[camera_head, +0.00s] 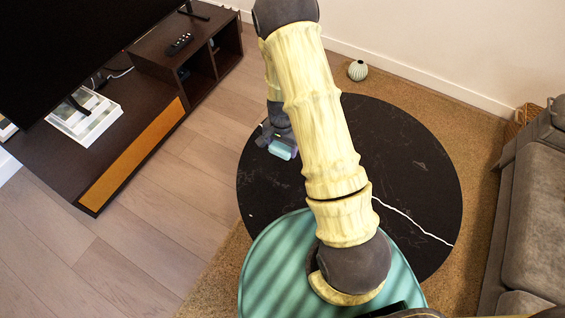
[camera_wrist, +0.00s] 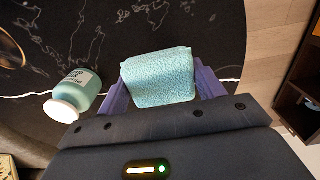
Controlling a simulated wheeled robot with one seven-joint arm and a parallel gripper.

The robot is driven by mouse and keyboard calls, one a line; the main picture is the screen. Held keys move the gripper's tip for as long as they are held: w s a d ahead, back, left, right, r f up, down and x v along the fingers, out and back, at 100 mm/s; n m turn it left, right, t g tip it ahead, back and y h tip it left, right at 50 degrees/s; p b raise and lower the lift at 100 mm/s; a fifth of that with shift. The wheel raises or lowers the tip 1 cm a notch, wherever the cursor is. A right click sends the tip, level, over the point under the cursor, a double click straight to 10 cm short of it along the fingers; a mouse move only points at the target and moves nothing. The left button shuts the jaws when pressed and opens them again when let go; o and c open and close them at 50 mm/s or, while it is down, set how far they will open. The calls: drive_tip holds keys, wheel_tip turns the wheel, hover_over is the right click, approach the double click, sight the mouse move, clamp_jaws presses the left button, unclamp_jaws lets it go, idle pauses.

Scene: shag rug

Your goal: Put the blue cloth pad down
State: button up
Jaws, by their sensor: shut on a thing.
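The blue cloth pad (camera_wrist: 160,76) is light blue and textured. My gripper (camera_wrist: 163,92) is shut on it, with a purple finger at each side. In the head view the pad (camera_head: 283,150) shows at the end of my arm, over the left part of the round black table (camera_head: 415,165). The tabletop has white veins. The gap between the pad and the tabletop cannot be told. My arm hides part of the table in the head view.
A teal bottle (camera_wrist: 78,92) with a white cap is left of the pad in the wrist view. A dark TV stand (camera_head: 100,165) with a remote (camera_head: 180,44) stands left. A grey sofa (camera_head: 540,215) is right, and a small vase (camera_head: 357,70) is behind the table.

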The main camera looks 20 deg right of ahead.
drive_tip(key=b, duration=0.1)
hover_over(284, 166)
drive_tip(key=f, duration=0.5)
drive_tip(key=shift+w+a+f, duration=0.2)
drive_tip(key=shift+w+a, duration=0.05)
drive_tip(key=shift+f+b, duration=0.45)
drive_tip(key=shift+f, duration=1.4)
drive_tip(key=shift+f, duration=0.3)
drive_tip(key=o, duration=0.9)
drive_tip(key=shift+c, duration=0.2)
drive_tip(key=shift+o, duration=0.4)
drive_tip(key=shift+s+d+f, duration=0.1)
drive_tip(key=shift+s+d, duration=0.1)
drive_tip(key=shift+s, duration=0.1)
drive_tip(key=r+p, duration=0.1)
drive_tip(key=r, duration=0.3)
drive_tip(key=r+p, duration=0.1)
drive_tip(key=r, duration=0.7)
drive_tip(key=shift+w+a+r+p, duration=0.2)
drive_tip(key=shift+w+r+p, duration=0.1)
drive_tip(key=shift+r+p, duration=0.1)
